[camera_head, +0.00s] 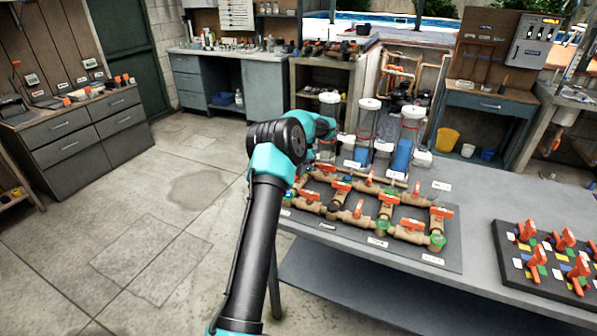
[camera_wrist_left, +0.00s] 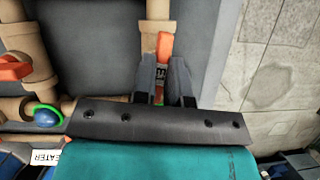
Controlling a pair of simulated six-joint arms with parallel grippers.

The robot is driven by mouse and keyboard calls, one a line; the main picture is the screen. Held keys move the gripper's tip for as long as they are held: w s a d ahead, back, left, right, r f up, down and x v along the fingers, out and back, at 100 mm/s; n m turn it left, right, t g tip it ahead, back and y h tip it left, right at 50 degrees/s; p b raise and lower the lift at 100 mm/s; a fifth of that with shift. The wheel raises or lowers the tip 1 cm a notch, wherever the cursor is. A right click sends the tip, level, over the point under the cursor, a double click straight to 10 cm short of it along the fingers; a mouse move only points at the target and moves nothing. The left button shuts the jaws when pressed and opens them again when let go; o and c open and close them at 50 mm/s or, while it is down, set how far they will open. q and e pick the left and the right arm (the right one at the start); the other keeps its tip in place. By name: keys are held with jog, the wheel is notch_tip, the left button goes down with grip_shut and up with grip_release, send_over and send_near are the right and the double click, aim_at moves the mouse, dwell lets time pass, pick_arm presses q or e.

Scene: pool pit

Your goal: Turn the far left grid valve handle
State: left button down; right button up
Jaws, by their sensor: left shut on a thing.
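The valve grid of tan pipes with orange handles (camera_head: 357,211) lies on a dark board on the grey bench. My left arm reaches over its far left corner and hides part of it in the head view. In the left wrist view, my left gripper (camera_wrist_left: 164,72) is shut on an orange valve handle (camera_wrist_left: 164,44) on a tan pipe (camera_wrist_left: 158,12), one finger on each side. The handle's lower part is hidden between the fingers. My right gripper is in neither view.
Clear cylinders (camera_head: 366,128) stand along the bench's back edge, close to my left wrist. A dark board with several orange-handled valves (camera_head: 538,262) lies at the right. Bare concrete floor (camera_head: 150,215) is left of the bench. A green-rimmed blue cap (camera_wrist_left: 46,116) sits near the gripper.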

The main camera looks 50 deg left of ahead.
pick_arm(q)
jog(key=shift+n+h, duration=0.3)
jog(key=shift+n, duration=0.5)
jog(key=c, duration=1.2)
grip_release()
jog(key=shift+o, duration=0.2)
